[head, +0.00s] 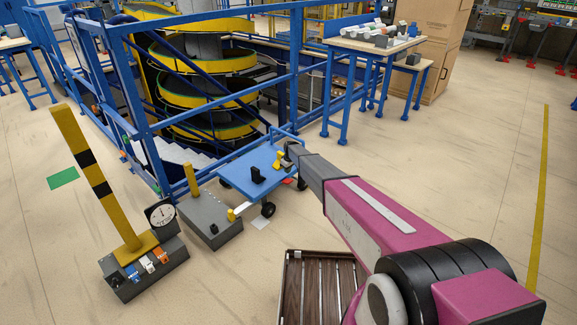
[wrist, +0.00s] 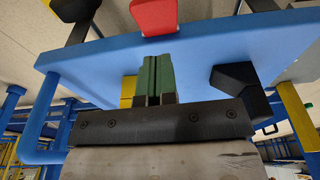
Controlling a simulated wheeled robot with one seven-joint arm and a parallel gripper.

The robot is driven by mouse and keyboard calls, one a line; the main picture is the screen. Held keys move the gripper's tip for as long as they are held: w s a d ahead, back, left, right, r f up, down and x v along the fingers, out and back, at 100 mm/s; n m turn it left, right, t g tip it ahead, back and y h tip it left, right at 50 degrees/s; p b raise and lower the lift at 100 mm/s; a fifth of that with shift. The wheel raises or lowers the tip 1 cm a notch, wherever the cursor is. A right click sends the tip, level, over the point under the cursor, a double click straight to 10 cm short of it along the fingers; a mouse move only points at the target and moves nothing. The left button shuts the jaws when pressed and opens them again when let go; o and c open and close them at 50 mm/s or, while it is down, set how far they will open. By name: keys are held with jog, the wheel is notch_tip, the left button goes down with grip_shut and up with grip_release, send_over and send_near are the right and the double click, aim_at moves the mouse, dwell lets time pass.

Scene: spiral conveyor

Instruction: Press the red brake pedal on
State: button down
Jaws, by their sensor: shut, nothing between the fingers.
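The red brake pedal (wrist: 155,14) shows at the top of the wrist view, at the edge of the blue cart deck. In the head view a small red piece (head: 287,181) shows at the cart's right edge, partly beside my arm. My gripper (wrist: 157,58) has green fingers, shut together and empty. The fingertips point toward the red pedal over the blue cart (head: 240,168), with a short strip of blue between them in the picture. I cannot tell the real distance or how far the pedal is pressed.
A black block (wrist: 240,88) and a yellow part (wrist: 128,90) are close beside the fingers. Open floor lies to the right.

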aim_at(290, 181)
jog(key=shift+s+d+f, duration=0.1)
jog(key=shift+d+f, duration=0.05)
jog(key=shift+f, duration=0.7)
jog(key=shift+s+d+f, duration=0.1)
jog(key=shift+s+f, duration=0.05)
jog(key=shift+f, duration=0.75)
jog(key=shift+s+d+f, duration=0.1)
jog(key=shift+d+f, duration=0.05)
jog(key=shift+f, duration=0.7)
jog(key=shift+s+d+f+t+y, duration=0.3)
jog(key=shift+t+y, duration=0.1)
jog(key=shift+y, duration=0.2)
jog(key=shift+s+d+f+t+y, duration=0.1)
jog(key=shift+d+f+t+y, duration=0.15)
jog(key=shift+t+y, duration=0.15)
jog(key=shift+s+d+f+t+y, duration=0.2)
jog(key=shift+f+t+y, duration=0.35)
jog(key=shift+y, duration=0.25)
jog(key=shift+s+d+f, duration=0.1)
jog(key=shift+d+f, duration=0.05)
jog(key=shift+f, duration=0.6)
